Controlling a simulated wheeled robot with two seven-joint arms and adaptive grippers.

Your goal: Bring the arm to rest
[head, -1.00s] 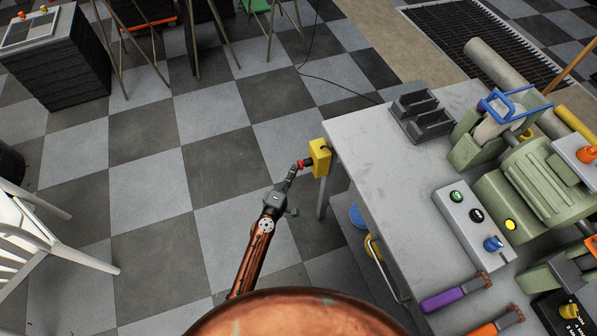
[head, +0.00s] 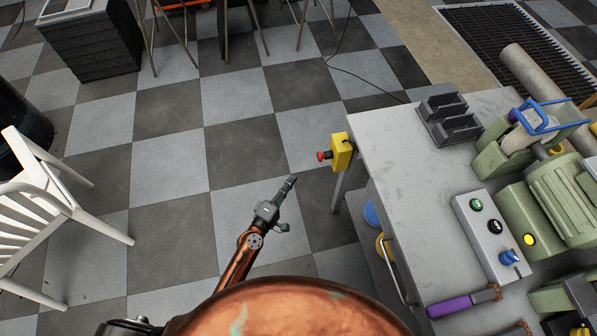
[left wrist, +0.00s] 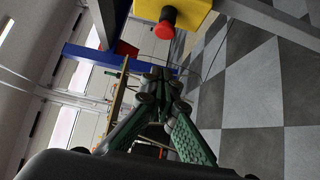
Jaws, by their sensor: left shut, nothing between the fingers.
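My left arm reaches up from the bottom of the head view, and its gripper (head: 291,181) is shut and empty over the checkered floor. The gripper also shows in the left wrist view (left wrist: 160,75), its fingers together. A yellow box with a red button (head: 341,152) is fixed to the table's left edge, up and right of the gripper and apart from it. In the left wrist view the red button (left wrist: 166,22) shows at the top, beyond the fingers. My right gripper is not in view.
A grey table (head: 395,165) on the right holds a green machine (head: 560,200), a control box with buttons (head: 490,235), a dark holder (head: 450,118) and a purple-handled tool (head: 455,305). A white chair (head: 40,215) stands at left. The floor (head: 170,190) between is clear.

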